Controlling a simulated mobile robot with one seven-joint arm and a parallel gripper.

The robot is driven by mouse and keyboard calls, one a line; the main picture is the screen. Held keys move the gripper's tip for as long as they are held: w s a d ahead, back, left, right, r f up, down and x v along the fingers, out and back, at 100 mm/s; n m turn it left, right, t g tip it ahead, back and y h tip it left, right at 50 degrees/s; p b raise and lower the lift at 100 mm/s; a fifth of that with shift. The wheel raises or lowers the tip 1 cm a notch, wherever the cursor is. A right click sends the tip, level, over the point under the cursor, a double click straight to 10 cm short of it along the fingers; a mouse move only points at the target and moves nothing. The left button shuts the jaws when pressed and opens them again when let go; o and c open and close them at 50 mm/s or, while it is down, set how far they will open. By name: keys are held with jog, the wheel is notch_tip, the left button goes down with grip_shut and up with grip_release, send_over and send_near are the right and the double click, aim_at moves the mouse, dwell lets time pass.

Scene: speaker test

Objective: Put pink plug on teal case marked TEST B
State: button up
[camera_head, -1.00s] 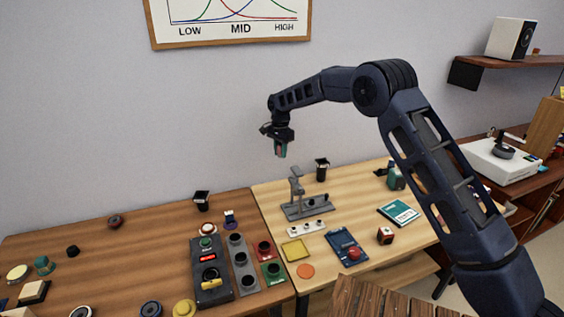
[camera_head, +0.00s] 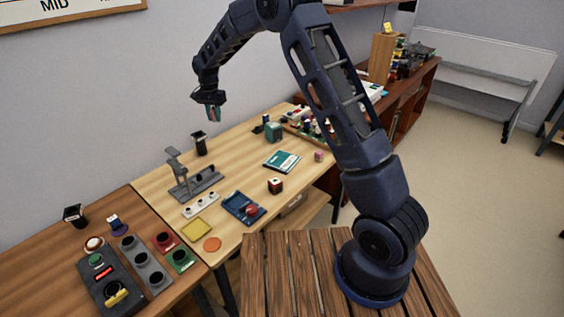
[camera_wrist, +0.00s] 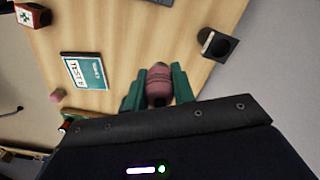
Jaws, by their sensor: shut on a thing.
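My gripper (camera_head: 213,114) is high above the light wooden table (camera_head: 240,158), close to the wall. In the wrist view its teal fingers (camera_wrist: 158,90) are shut on a pink ribbed plug (camera_wrist: 159,82). In the head view the plug is mostly hidden between the fingers. The flat teal case (camera_head: 282,161) with a white label lies on the table, below and to the right of my gripper. In the wrist view the case (camera_wrist: 84,71) shows lettering that starts with TEST; the rest is hard to read.
A black cup (camera_head: 199,143) and a grey stand (camera_head: 195,185) are left of the case. A teal container (camera_head: 274,132) stands behind it, a small pink block (camera_head: 319,156) to its right.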

jog(key=d, duration=1.6)
send_over(282, 161)
jog(key=shift+m, duration=0.4)
notch_tip(282, 161, down, 20)
jog(key=shift+w+f, duration=0.1)
jog(key=o, duration=0.9)
jog(key=shift+f, duration=0.1)
jog(key=shift+o, duration=0.4)
